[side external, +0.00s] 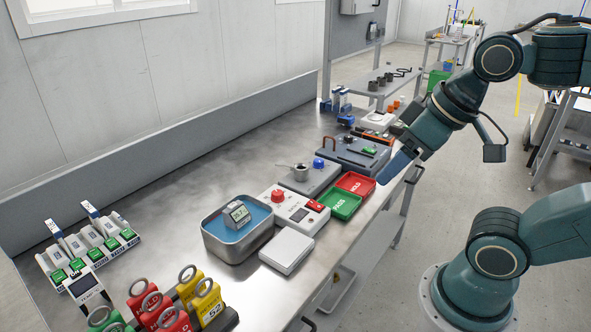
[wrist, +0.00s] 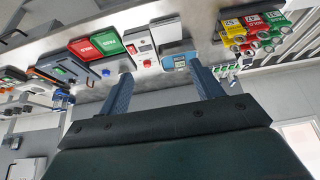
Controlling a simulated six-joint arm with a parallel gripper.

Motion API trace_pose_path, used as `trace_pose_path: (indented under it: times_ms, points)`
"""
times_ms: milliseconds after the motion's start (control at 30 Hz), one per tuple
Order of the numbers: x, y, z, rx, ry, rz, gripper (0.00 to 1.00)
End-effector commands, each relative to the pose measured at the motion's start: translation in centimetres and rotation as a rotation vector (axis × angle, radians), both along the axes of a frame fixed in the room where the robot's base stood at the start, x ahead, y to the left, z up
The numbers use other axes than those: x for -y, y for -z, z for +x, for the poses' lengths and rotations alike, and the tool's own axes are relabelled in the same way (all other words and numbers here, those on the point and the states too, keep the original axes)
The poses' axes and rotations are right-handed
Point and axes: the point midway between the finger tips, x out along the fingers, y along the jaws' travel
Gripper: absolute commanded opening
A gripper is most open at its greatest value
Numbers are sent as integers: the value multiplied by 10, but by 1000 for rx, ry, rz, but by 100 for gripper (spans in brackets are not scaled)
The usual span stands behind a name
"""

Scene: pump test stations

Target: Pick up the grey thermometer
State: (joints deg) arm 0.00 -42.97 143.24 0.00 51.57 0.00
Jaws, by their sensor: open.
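In the wrist view the same grey device (wrist: 180,62) shows in the blue bath, near the right fingertip in the picture. My gripper (side external: 385,176) is open and empty, beyond the front edge of the bench near the red and green trays, well to the right of the bath. In the wrist view my gripper's two blue fingers (wrist: 160,69) are spread apart with nothing between them.
A white box with a red button (side external: 296,213) and a flat white block (side external: 287,250) stand beside the bath. Green (side external: 342,204) and red (side external: 356,184) trays lie at the bench's front edge. Coloured padlock-like blocks (side external: 207,300) stand at lower left.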

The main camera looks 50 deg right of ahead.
Motion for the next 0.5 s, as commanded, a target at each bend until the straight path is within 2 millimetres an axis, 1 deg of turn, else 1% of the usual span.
trace_pose_path:
  times_ms: [333,500]
  points:
    - [0,-1,1,-2,-6,-2,65]
    - [-3,-6,11,-15,-45,-12,65]
